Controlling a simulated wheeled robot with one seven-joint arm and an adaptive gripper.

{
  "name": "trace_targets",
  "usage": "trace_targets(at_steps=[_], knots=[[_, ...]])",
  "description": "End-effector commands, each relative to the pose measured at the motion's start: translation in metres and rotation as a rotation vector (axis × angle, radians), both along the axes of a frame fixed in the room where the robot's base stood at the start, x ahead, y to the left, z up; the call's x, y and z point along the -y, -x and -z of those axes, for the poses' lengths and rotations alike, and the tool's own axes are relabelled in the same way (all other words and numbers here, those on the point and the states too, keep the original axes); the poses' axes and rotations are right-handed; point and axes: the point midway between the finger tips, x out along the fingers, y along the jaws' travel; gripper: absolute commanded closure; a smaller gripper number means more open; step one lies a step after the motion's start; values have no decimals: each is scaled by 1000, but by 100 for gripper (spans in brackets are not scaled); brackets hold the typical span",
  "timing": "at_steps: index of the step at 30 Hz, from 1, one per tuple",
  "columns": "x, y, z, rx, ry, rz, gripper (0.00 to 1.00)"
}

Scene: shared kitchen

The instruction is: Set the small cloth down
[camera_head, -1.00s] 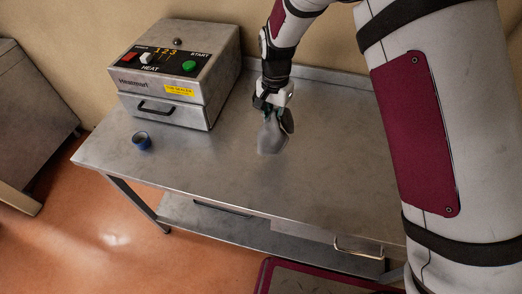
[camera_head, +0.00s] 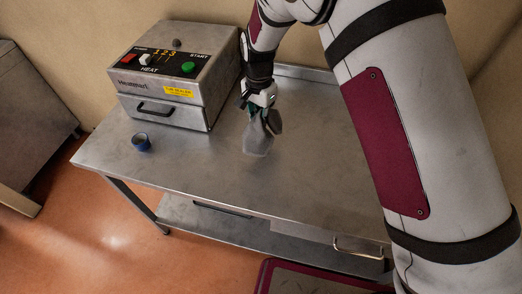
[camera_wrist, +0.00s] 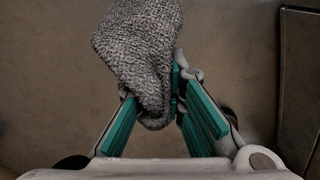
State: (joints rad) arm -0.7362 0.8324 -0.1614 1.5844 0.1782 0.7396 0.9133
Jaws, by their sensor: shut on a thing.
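The small grey cloth (camera_head: 258,141) hangs from my gripper (camera_head: 260,112) over the steel table (camera_head: 310,175). Its lower end is at or close to the tabletop; I cannot tell whether it touches. In the wrist view the woven cloth (camera_wrist: 142,45) is bunched between the green-lined fingers of my gripper (camera_wrist: 172,95), which are shut on it. The fingertips are partly hidden by the cloth.
A steel heating box (camera_head: 180,75) with buttons and a drawer handle stands at the back left of the table. A small blue cup (camera_head: 141,141) stands near the left edge. The middle and right of the tabletop are clear.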

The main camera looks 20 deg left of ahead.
Motion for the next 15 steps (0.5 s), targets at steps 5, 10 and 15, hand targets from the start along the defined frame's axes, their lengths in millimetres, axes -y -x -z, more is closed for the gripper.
trace_targets(at_steps=[5,10,15], knots=[[-14,-26,4,2,1,178,100],[-25,-44,7,2,1,314,100],[-33,-58,8,1,0,419,100]])
